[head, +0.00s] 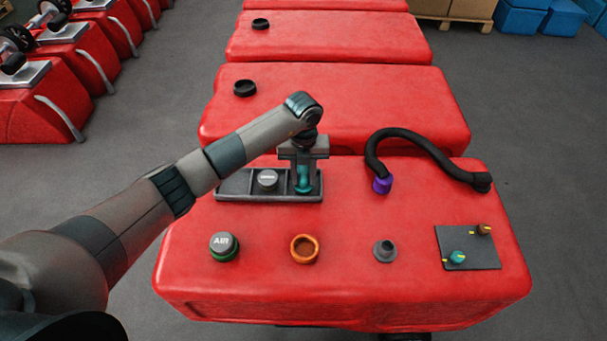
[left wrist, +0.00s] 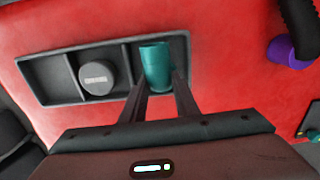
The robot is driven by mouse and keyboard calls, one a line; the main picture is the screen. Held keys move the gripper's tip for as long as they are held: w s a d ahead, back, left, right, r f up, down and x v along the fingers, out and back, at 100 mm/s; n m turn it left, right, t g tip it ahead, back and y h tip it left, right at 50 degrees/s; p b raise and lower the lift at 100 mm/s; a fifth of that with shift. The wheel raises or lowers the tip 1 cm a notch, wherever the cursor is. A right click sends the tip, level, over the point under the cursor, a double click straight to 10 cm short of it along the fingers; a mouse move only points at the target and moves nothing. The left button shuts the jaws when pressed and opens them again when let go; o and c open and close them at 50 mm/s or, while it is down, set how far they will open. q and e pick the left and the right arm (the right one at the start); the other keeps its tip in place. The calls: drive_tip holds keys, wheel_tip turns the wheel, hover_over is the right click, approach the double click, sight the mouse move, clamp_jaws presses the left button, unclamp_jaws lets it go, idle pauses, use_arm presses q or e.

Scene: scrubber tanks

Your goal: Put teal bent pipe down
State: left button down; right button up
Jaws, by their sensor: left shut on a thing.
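The teal bent pipe (head: 303,183) is between the fingers of my left gripper (head: 302,185), over the right compartment of the dark grey tray (head: 233,183). In the left wrist view the teal pipe (left wrist: 156,67) shows in the right compartment area of the tray (left wrist: 62,95), with the fingers of my left gripper (left wrist: 159,92) on both sides of it. I cannot tell whether the pipe touches the tray floor. A grey round cap (head: 267,179) sits in the middle compartment. The left compartment is empty. My right gripper is not in view.
On the red tank (head: 340,285) stand a green-based cap (head: 224,247), an orange ring (head: 304,249), a grey fitting (head: 384,251) and a dark plate (head: 467,248) with two small valves. A black hose (head: 425,142) with a purple end (head: 382,185) lies right of the tray.

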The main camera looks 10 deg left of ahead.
sight(304, 175)
use_arm(q)
drive_tip(key=shift+f, duration=0.15)
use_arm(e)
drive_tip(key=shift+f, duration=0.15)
use_arm(q)
drive_tip(key=c, duration=1.4)
unclamp_jaws()
drive_tip(key=shift+o, duration=0.2)
wheel_tip(304, 175, up, 10)
drive_tip(key=b, duration=0.3)
drive_tip(key=shift+r+b, duration=0.25)
drive_tip(key=shift+b, duration=0.05)
drive_tip(key=shift+r, duration=0.95)
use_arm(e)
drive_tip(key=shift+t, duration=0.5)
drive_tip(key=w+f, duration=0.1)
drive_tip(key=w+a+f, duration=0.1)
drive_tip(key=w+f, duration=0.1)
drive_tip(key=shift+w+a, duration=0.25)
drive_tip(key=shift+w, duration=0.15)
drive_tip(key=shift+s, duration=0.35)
